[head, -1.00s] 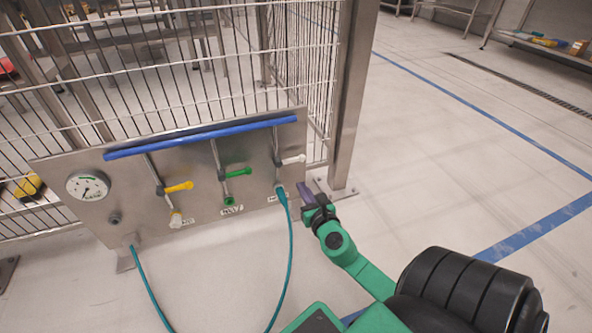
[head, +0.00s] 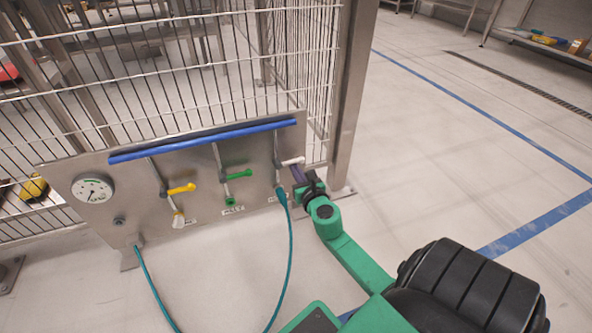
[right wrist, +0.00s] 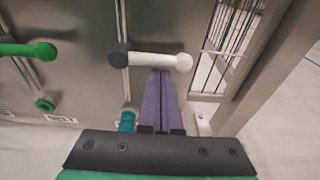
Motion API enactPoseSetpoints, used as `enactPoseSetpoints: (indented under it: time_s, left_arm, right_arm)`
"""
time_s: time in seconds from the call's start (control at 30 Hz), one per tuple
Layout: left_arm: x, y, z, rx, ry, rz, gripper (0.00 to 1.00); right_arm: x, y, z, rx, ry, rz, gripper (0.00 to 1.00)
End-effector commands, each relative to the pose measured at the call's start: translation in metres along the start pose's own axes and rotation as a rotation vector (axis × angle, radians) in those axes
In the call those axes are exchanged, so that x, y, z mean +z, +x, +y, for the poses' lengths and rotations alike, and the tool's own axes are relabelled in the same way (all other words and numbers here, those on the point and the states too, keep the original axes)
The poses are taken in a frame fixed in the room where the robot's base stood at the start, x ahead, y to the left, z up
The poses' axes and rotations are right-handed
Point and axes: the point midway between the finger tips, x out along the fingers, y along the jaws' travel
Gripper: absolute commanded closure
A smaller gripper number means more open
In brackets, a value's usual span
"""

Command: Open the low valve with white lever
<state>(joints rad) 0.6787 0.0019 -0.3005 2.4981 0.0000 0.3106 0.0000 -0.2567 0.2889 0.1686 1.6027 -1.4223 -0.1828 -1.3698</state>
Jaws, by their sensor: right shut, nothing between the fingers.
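The white lever (head: 292,161) sits at the right end of the steel valve panel (head: 100,226) and points to the right, about level. In the right wrist view the white lever (right wrist: 158,62) crosses above my fingertips, with its round knob at the right. My right gripper (head: 297,170) is shut and empty, its purple fingers just below the lever. In the right wrist view the tips of the right gripper (right wrist: 161,74) meet the lever's lower edge in the picture; I cannot tell whether they touch. My left gripper is not in view.
A green lever (head: 238,174) and a yellow lever (head: 181,188) are further left on the panel. A pressure gauge (head: 93,188) is at its left end. A teal hose (head: 289,240) hangs below the white lever's valve.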

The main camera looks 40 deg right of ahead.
Motion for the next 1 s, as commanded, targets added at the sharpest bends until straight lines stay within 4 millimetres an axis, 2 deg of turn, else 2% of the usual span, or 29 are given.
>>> enactPoseSetpoints:
  time_s: [1.0]
  left_arm:
    - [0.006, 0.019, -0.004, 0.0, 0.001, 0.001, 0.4]
  right_arm:
    - [0.011, -0.002, -0.003, -0.025, -0.175, -0.001, 1.0]
